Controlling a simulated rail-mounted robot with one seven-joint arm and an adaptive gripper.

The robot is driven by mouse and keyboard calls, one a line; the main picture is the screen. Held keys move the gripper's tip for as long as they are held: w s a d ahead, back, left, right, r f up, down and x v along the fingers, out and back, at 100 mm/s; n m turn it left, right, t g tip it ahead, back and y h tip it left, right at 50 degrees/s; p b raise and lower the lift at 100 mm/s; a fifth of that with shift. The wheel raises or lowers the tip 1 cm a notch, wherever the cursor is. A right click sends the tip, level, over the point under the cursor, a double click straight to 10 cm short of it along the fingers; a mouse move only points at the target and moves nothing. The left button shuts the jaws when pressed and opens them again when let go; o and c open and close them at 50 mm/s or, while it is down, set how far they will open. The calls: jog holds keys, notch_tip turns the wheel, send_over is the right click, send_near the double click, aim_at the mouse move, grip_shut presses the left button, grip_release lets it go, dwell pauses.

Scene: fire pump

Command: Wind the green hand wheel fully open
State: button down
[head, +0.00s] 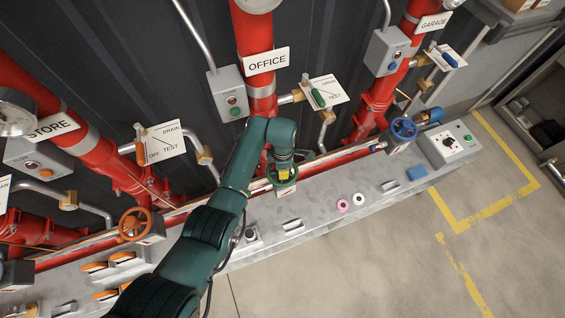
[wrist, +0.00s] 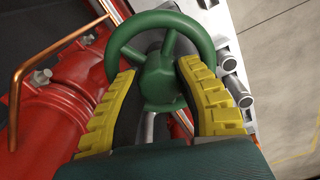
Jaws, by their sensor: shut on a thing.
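The green hand wheel (wrist: 160,24) fills the upper middle of the wrist view, with its hub between my gripper's fingers. In the head view the green hand wheel (head: 285,188) sits at the foot of the red OFFICE pipe, partly hidden by my arm. My gripper (wrist: 160,95) has yellow ribbed fingers, one on each side of the hub, inside or over the lower rim. It is shut on the wheel. In the head view my gripper (head: 282,170) comes down onto the wheel from above. The exact finger contact is hard to see.
An orange hand wheel (head: 136,224) stands to the left and a blue hand wheel (head: 404,128) to the right. A green-handled lever (head: 318,97) is above. Pink and white rings (head: 343,205) lie on the grey ledge (head: 305,222). A copper tube (wrist: 45,58) runs close by on the left.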

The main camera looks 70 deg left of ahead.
jog(key=shift+d+f, duration=0.1)
jog(key=shift+d, duration=0.1)
jog(key=n, duration=0.3)
jog(key=shift+s, duration=0.1)
jog(key=n, duration=0.5)
jog(key=c, duration=0.9)
grip_release()
jog(key=shift+c, duration=0.2)
